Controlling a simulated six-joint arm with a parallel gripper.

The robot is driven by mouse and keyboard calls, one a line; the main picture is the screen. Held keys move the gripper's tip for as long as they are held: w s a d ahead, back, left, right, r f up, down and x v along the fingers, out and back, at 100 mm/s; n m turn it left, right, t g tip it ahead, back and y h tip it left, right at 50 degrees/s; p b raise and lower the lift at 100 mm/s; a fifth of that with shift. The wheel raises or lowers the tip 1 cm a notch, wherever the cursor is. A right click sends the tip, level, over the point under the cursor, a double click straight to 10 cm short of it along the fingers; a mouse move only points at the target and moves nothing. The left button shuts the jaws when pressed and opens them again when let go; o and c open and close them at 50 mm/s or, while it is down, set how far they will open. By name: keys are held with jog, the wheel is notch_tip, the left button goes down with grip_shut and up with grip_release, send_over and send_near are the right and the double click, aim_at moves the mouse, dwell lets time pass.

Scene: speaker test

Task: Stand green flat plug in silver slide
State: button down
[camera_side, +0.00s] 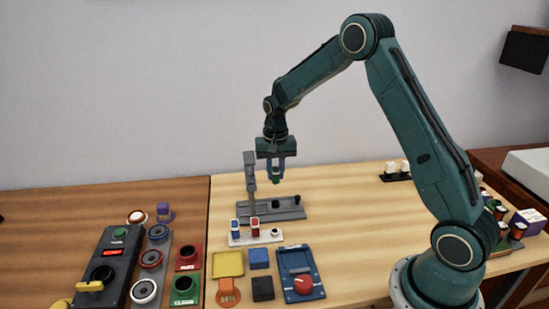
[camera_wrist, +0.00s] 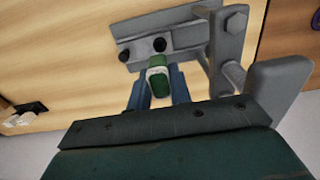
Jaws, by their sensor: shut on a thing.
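My gripper (camera_side: 276,170) is shut on the green flat plug (camera_side: 276,179), above a grey metal fixture and clear of its base in the side view. In the wrist view the plug (camera_wrist: 158,82) sits between the two blue fingers (camera_wrist: 160,90), with a pale end showing. The silver-grey fixture, which looks like the silver slide, has a flat base (camera_side: 290,212) and an upright post (camera_side: 251,180) left of my gripper. In the wrist view two dark round spots (camera_wrist: 158,45) show on its base (camera_wrist: 185,32). I cannot tell whether they are holes or knobs.
A pale rack (camera_side: 262,240) in front holds a blue plug (camera_side: 236,226) and a red plug (camera_side: 255,227), with a dark round spot at its right. Blocks, a yellow tray (camera_side: 228,264) and a blue panel (camera_side: 300,272) lie nearer.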

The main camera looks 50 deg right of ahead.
jog(key=shift+f, duration=2.9)
jog(key=shift+f, duration=1.05)
dwell(1.0)
jog(key=c, duration=1.2)
grip_release()
jog(key=shift+r, duration=0.2)
jog(key=shift+r, duration=3.6)
